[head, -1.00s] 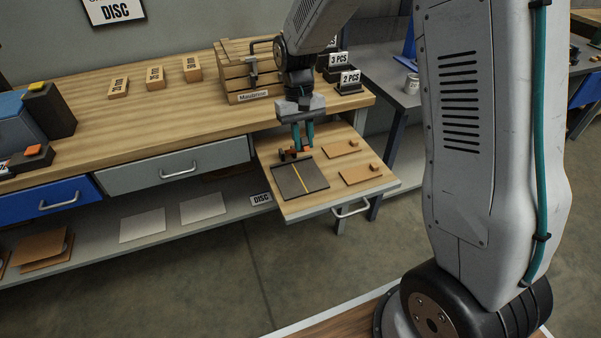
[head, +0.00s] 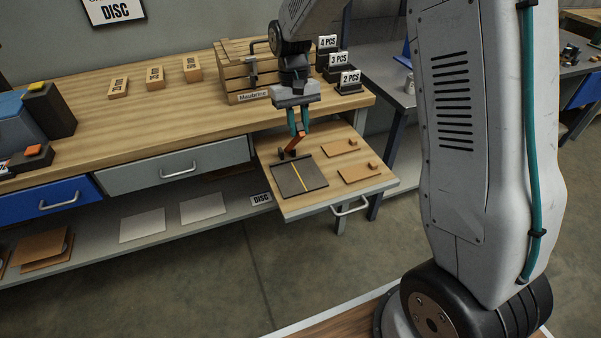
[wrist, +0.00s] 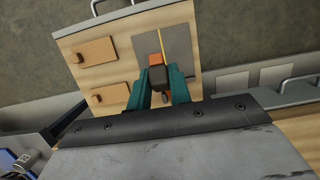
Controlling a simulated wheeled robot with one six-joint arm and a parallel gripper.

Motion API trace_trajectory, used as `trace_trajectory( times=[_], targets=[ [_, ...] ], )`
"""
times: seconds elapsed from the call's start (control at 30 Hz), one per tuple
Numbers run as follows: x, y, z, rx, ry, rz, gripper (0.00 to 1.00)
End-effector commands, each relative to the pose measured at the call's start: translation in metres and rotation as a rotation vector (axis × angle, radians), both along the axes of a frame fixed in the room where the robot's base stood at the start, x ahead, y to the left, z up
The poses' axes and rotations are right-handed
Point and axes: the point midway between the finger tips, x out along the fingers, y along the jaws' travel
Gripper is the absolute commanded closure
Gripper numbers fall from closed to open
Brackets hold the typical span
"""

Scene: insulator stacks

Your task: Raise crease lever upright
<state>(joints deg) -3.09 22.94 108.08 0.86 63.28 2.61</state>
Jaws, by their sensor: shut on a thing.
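The crease lever (head: 295,143) is orange-brown with a dark end. It stands tilted, rising from a dark pivot at the back edge of the dark crease plate (head: 288,182), which has a yellow line. My gripper (head: 299,130) has teal fingers shut on the lever's upper end, above the pull-out board. In the wrist view the lever (wrist: 154,62) shows orange behind a dark block that sits between the fingers (wrist: 158,85). The fingers hide part of the lever's end.
The pull-out board (head: 350,201) also holds two brown plates with small knobs (head: 361,172). A wooden crate (head: 245,97) stands on the bench behind my gripper, with black numbered holders (head: 349,80) to its right. A closed grey drawer (head: 140,175) is at the left.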

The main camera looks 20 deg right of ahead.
Motion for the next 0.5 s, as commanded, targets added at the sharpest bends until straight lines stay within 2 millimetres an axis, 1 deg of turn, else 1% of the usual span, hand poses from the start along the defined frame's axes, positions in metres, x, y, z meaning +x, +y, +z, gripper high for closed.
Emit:
trace_trajectory(
  times=[0.33, 0.5],
  targets=[
    [0.0019, -0.0004, 0.0014, 0.000, -0.001, 0.000, 0.89],
    [0.0093, -0.0003, 0.0042, 0.000, -0.002, 0.000, 0.89]
  ],
)
